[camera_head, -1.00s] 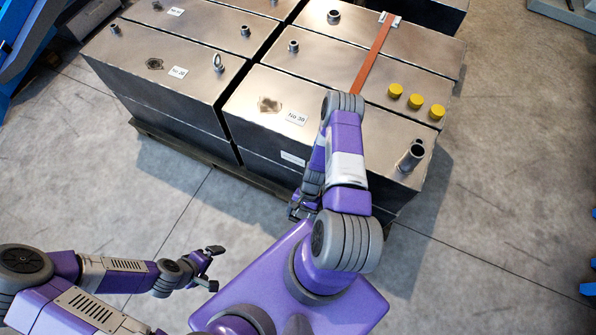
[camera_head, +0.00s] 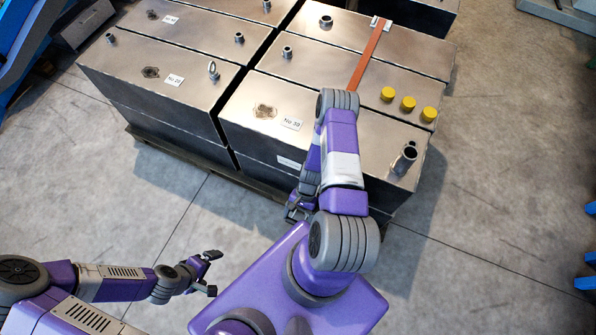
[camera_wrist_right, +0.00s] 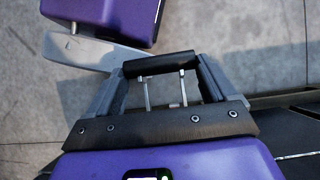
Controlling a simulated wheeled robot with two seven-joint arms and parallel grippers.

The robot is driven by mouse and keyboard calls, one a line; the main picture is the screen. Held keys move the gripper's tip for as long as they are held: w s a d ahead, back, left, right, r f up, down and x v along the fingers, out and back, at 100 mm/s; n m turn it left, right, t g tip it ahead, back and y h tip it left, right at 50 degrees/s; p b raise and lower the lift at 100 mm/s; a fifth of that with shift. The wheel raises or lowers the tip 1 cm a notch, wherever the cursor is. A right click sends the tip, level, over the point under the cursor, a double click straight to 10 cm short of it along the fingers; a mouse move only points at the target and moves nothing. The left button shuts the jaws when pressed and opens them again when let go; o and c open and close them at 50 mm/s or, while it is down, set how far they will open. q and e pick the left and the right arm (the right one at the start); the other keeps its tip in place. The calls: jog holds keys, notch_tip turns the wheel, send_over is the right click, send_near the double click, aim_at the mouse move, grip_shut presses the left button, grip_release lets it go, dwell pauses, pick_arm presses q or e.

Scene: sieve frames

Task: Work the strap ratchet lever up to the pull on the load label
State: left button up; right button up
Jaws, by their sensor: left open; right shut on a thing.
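The orange-red strap (camera_head: 370,52) runs over the top of the right-hand metal tanks and passes out of sight behind my right arm. In the right wrist view, my right gripper (camera_wrist_right: 162,76) is shut on the black cylindrical grip of the ratchet lever (camera_wrist_right: 160,63), with two thin metal rods below the grip. The ratchet body is hidden in the head view. My right gripper (camera_head: 298,211) is low at the tank's front side there. A small white label (camera_head: 289,162) is on that front face; its print is too small to read. My left gripper (camera_head: 211,272) is open and empty over the floor.
Several metal tanks (camera_head: 160,88) stand close together on a pallet. The near right tank has a top label (camera_head: 291,124), and yellow caps (camera_head: 408,103) and a pipe stub (camera_head: 405,158) rise nearby. Blue equipment (camera_head: 30,45) stands at far left. The floor at left front is clear.

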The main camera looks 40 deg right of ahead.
jog(key=o, duration=1.2)
jog(key=shift+w+d, duration=0.2)
jog(key=shift+d, duration=0.3)
jog(key=shift+o, duration=0.6)
jog(key=shift+a, duration=0.15)
jog(key=p+v, duration=0.2)
jog(key=v, duration=0.5)
jog(key=shift+r, duration=0.25)
jog(key=w+a+r+n+t+h, duration=0.1)
jog(key=a+r+n, duration=0.4)
jog(key=a, duration=0.4)
jog(key=w+a+r+n+t, duration=0.1)
jog(key=a+r+n+t, duration=0.1)
jog(key=a+r+n, duration=0.3)
jog(key=a+n, duration=0.1)
jog(key=a, duration=0.3)
jog(key=shift+a+h, duration=0.3)
jog(key=shift+h, duration=0.1)
